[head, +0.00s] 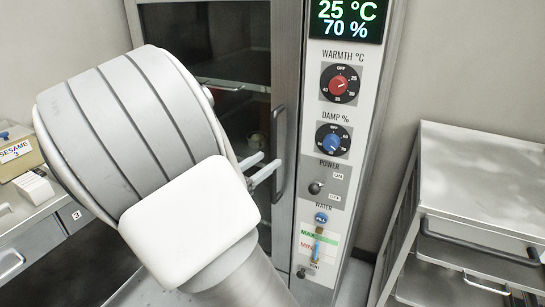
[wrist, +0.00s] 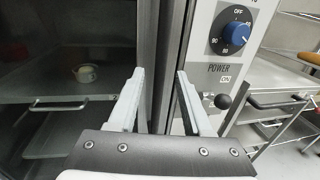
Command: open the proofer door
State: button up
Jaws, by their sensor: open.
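The proofer door (head: 237,60) has a dark glass pane in a grey metal frame and looks shut. It also fills the left of the wrist view (wrist: 65,40). Its vertical bar handle (head: 279,135) is on the door's right side, beside the control panel. My gripper (head: 271,164) is open at the lower part of the handle, its fingertips pointing at it. In the wrist view the two fingers (wrist: 160,74) stand apart in front of the door's right frame. I cannot tell whether the handle is between them. My arm hides the lower door.
The control panel (head: 340,165) right of the door has a red warmth knob (head: 339,85), a blue damp knob (head: 333,140) and a power lever (head: 316,187). A metal rack (head: 480,180) stands at right. A counter with a sesame box (head: 18,152) is at left.

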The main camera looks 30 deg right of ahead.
aim_at(272, 157)
jog(key=shift+x, duration=2)
grip_shut()
